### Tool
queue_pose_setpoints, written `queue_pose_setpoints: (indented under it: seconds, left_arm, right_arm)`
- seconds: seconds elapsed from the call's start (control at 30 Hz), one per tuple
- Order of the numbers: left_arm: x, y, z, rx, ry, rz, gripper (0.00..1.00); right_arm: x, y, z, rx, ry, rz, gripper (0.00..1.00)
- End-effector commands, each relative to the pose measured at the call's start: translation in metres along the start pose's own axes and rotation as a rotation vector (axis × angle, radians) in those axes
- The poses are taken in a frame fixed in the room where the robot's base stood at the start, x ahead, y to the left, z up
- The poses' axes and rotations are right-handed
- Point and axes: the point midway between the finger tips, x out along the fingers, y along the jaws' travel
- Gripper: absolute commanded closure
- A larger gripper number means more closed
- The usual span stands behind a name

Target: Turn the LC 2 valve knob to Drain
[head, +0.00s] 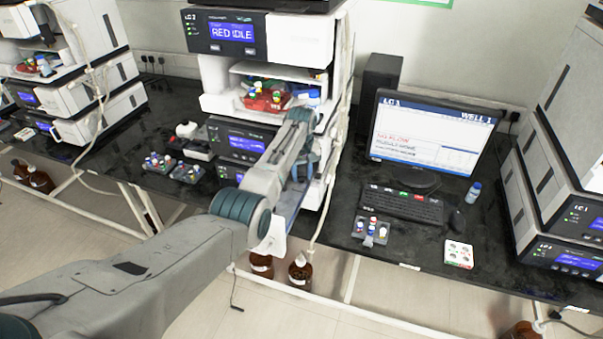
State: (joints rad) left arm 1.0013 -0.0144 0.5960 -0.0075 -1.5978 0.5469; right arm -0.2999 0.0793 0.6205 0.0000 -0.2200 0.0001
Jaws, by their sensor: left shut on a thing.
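The LC 2 stack (268,40) stands at the back, left of the monitor, its top display reading RED IDLE. My left arm reaches across to the lower right front of this stack. My left gripper (303,168) is at the front of the lower modules, shut on the valve knob there. The wrist and forearm cover the knob and most of the jaws, so the knob's pointer and its Drain mark cannot be seen. My right gripper is not in view.
A monitor (432,135), keyboard (402,204) and vial rack (371,229) stand right of the stack. A red tray (266,97) with bottles sits in the stack's opening. Another rack (172,167) lies left. The LC 1 stack (565,150) is at the right edge. Brown bottles (300,272) stand below the bench.

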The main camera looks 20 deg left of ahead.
Motion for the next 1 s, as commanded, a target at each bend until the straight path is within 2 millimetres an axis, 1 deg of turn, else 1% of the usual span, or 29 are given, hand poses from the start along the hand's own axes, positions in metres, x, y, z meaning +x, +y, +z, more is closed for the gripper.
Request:
queue_pose_setpoints:
  seconds: [0.2,0.4,0.97,1.0]
  left_arm:
    - [-0.0015,0.0001,-0.001,-0.131,0.003,0.001,0.92]
    - [-0.0015,0.0,-0.0011,-0.201,0.003,0.001,0.92]
    - [-0.0016,0.0,-0.0011,-0.233,0.003,0.001,0.92]
    - [-0.0016,0.0,-0.0011,-0.233,0.003,0.001,0.67]
  right_arm:
    - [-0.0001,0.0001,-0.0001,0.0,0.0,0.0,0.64]
    - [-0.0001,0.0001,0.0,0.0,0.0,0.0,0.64]
    - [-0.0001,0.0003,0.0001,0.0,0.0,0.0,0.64]
    - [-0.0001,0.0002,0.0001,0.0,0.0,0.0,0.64]
